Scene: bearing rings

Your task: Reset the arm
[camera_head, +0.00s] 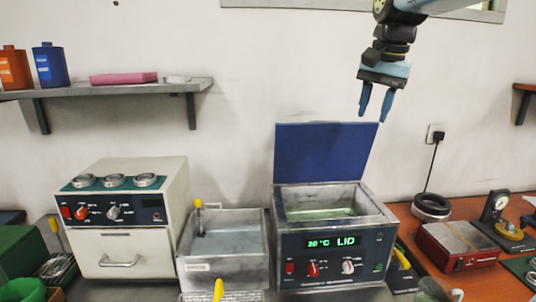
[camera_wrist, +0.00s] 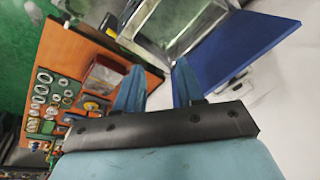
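My gripper (camera_head: 376,102) hangs in the air at the upper right of the head view, fingers pointing down. Its two blue fingers are apart with nothing between them. It is above and to the right of the raised blue lid (camera_head: 322,152) of the bath, touching nothing. In the wrist view my gripper (camera_wrist: 158,82) also shows spread, empty fingers. The blue lid shows there too (camera_wrist: 235,50), to the right of the fingers.
The open bath unit (camera_head: 334,262) reads "20°C LID". A grey tank (camera_head: 222,275) and a cream oven (camera_head: 122,225) with rings on top stand left. A wall shelf (camera_head: 120,91) holds bottles. On the right an orange bench (camera_head: 487,281) carries a red device (camera_head: 457,246) and a dial gauge (camera_head: 499,207).

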